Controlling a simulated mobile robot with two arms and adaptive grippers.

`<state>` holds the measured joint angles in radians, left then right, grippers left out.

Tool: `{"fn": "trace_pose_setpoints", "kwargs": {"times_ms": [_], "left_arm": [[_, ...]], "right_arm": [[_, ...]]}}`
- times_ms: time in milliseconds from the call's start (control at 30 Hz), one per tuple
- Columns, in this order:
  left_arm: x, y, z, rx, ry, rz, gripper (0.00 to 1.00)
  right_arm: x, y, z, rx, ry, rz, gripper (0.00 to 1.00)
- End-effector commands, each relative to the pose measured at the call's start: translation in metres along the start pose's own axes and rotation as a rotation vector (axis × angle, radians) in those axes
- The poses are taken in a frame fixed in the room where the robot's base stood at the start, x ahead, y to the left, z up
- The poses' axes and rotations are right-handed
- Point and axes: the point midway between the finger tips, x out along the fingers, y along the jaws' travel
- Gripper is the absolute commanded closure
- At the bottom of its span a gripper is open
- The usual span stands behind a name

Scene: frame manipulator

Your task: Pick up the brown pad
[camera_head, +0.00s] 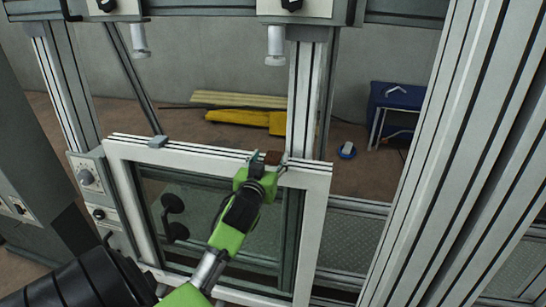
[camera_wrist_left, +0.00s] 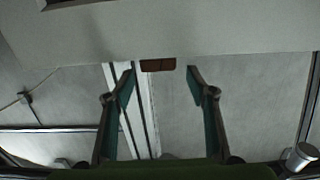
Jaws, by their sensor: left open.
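The brown pad (camera_head: 273,157) is a small dark block at the top edge of the white frame (camera_head: 319,200), right of its middle. In the left wrist view the brown pad (camera_wrist_left: 158,65) shows against the pale surface, level with the gap between my fingertips. My left gripper (camera_head: 267,163) is open at the frame's top edge, close to the pad. In the left wrist view my left gripper (camera_wrist_left: 160,71) has a finger on either side of the pad, with clear gaps. I cannot tell whether the tips reach past it. My right gripper is not in view.
A grey block (camera_head: 157,142) sits on the frame's top edge at the left. Metal posts (camera_head: 306,95) rise behind the frame, and a large profile post (camera_head: 430,150) stands at the right. Two white cylinders (camera_head: 275,45) (camera_head: 140,38) hang above. A blue box (camera_head: 397,97) stands behind.

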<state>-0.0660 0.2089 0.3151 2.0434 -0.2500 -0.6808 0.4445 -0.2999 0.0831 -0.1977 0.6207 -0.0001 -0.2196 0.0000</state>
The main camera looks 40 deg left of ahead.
Motion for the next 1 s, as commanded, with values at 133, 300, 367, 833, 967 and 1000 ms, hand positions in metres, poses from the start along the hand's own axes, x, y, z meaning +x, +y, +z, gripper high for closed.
{"fn": "trace_pose_setpoints", "kwargs": {"times_ms": [133,300,367,833,967,1000], "left_arm": [[0.019,0.001,0.006,0.001,-0.002,0.000,0.49],[0.037,0.002,0.008,0.001,0.001,0.002,0.49],[0.040,0.002,0.008,0.000,0.000,0.002,0.49],[0.042,0.002,0.010,0.000,0.000,0.001,0.90],[0.042,0.002,0.009,0.000,0.001,0.002,0.90],[0.042,0.002,0.009,0.000,0.000,0.002,0.90]], "right_arm": [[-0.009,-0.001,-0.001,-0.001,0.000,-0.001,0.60],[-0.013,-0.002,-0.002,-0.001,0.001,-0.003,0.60],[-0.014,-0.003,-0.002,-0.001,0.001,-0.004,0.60],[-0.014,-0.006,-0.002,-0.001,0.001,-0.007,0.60],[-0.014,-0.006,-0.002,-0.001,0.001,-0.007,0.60],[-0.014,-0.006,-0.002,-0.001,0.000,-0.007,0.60]]}}
